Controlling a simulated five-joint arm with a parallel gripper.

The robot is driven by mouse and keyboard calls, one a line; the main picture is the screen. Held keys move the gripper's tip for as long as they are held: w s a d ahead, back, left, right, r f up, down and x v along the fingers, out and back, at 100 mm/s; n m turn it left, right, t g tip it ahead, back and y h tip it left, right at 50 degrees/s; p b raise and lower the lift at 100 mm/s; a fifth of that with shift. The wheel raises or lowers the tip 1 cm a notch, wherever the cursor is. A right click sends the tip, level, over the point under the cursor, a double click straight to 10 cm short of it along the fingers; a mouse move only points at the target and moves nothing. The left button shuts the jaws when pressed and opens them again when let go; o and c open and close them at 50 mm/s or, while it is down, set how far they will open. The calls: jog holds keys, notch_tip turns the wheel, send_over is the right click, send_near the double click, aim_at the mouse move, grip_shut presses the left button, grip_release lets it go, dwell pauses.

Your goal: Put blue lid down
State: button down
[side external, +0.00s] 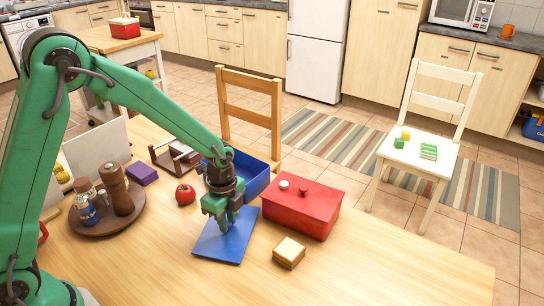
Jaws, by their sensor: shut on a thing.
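The blue lid (222,244) is a flat blue panel at the middle of the wooden table. It appears to lie on or just above the tabletop; I cannot tell which. My gripper (224,228) points down at the lid's upper part and is shut on it. The fingertips hide the spot where they hold it. An open blue box (254,185) stands right behind my gripper, partly hidden by my arm.
A tomato (185,194) and a round tray (77,226) with shakers are left. The front right of the table (400,265) is clear.

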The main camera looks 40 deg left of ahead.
jog(key=shift+f, duration=0.1)
jog(key=c, duration=1.3)
grip_release()
notch_tip(320, 180, up, 12)
jog(key=shift+r, duration=0.15)
